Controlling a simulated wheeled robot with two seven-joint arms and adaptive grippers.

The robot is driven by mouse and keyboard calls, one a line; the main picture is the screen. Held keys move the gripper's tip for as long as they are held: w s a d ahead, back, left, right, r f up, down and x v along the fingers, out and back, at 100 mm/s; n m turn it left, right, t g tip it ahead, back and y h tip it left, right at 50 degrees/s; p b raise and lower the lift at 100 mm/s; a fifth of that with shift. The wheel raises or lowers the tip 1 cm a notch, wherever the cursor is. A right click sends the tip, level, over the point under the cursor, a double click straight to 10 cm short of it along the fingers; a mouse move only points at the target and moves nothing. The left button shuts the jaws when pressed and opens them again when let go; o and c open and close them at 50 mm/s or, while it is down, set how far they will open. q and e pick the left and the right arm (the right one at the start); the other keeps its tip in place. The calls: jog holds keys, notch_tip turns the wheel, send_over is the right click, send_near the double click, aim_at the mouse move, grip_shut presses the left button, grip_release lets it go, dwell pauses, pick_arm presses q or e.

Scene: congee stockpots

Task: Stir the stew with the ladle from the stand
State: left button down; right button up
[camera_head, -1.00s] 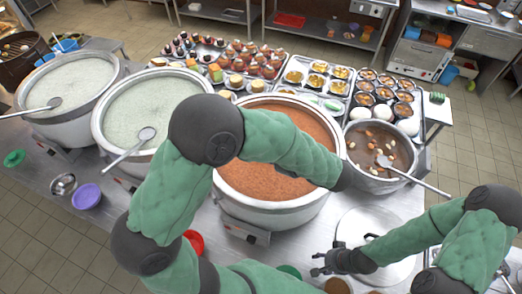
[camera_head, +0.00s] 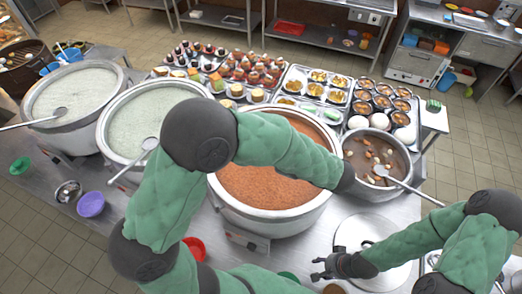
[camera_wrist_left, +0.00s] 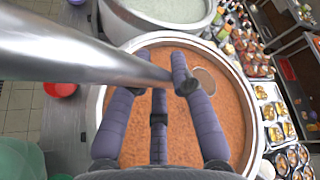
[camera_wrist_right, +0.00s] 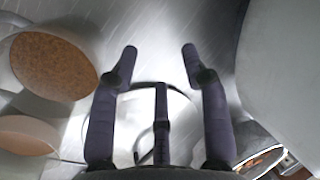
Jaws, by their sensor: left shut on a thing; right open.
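A large steel pot (camera_head: 322,207) of orange-red stew (camera_head: 255,185) stands in the middle of the counter. My left gripper (camera_wrist_left: 180,75) is shut on a steel ladle's handle (camera_wrist_left: 85,50) over this pot in the left wrist view. A round shape beyond the fingertips looks like the ladle bowl (camera_wrist_left: 204,80) at the stew; its depth is unclear. My left arm hides that gripper and ladle in the head view. My right gripper (camera_head: 318,268) is open and empty, low beside a round steel lid (camera_head: 352,228); it also shows open in the right wrist view (camera_wrist_right: 158,55).
Two pots of pale congee (camera_head: 75,92) (camera_head: 150,115) stand left, each with a ladle. A smaller pot of brown chunky stew (camera_head: 365,160) with a ladle (camera_head: 410,188) stands right. Food trays (camera_head: 318,90) line the back. A red bowl (camera_head: 195,248) and purple bowl (camera_head: 91,204) sit in front.

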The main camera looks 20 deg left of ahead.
pick_arm(q)
jog(key=shift+n+t+y+b, duration=0.4)
jog(key=shift+n+y+b, duration=0.15)
jog(key=shift+b, duration=0.95)
jog(key=shift+r, duration=0.15)
